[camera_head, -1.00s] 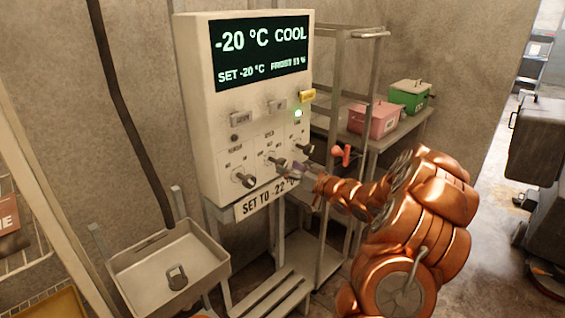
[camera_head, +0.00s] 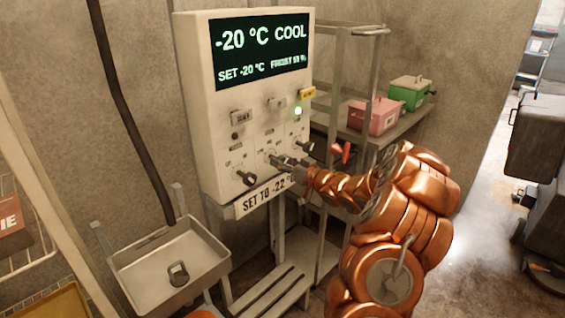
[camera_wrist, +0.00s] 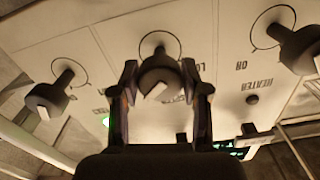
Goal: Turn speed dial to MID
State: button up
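The control box (camera_head: 210,110) is upright, with a lit display reading -20 °C COOL. Three dark dials sit in a row on its lower front. The middle dial (camera_wrist: 158,77) has a white mark on its end and the letters LO printed beside it. I take it for the speed dial; its full label is not readable. My gripper (camera_wrist: 159,68) reaches the middle dial, one finger on each side of the knob. The fingers are very near the knob; whether they press on it is unclear. In the head view my gripper (camera_head: 277,160) largely covers this dial.
The left dial (camera_head: 246,177) and right dial (camera_head: 304,147) stand out close to my gripper. A SET TO -22 sign (camera_head: 265,196) hangs just below. A grey tray (camera_head: 205,262) is at lower left. A shelf with a pink box (camera_head: 374,117) and green box (camera_head: 408,93) stands behind.

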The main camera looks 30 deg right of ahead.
jog(key=c, duration=0.6)
jog(key=shift+c, duration=0.2)
jog(key=shift+f+n+b, duration=0.15)
jog(key=shift+n+b, duration=0.15)
jog(key=shift+b, duration=0.4)
jog(key=shift+f+n+b, duration=0.15)
jog(key=shift+n+b, duration=0.35)
jog(key=shift+b, duration=0.55)
jog(key=n+b, duration=0.3)
jog(key=b, duration=0.2)
jog(key=n+b, duration=0.3)
jog(key=b, duration=0.2)
jog(key=shift+n, duration=0.4)
jog(key=shift+a+r+n+b, duration=0.1)
jog(key=shift+r+n+b, duration=0.1)
jog(key=shift+n+b, duration=0.45)
jog(key=shift+r, duration=0.1)
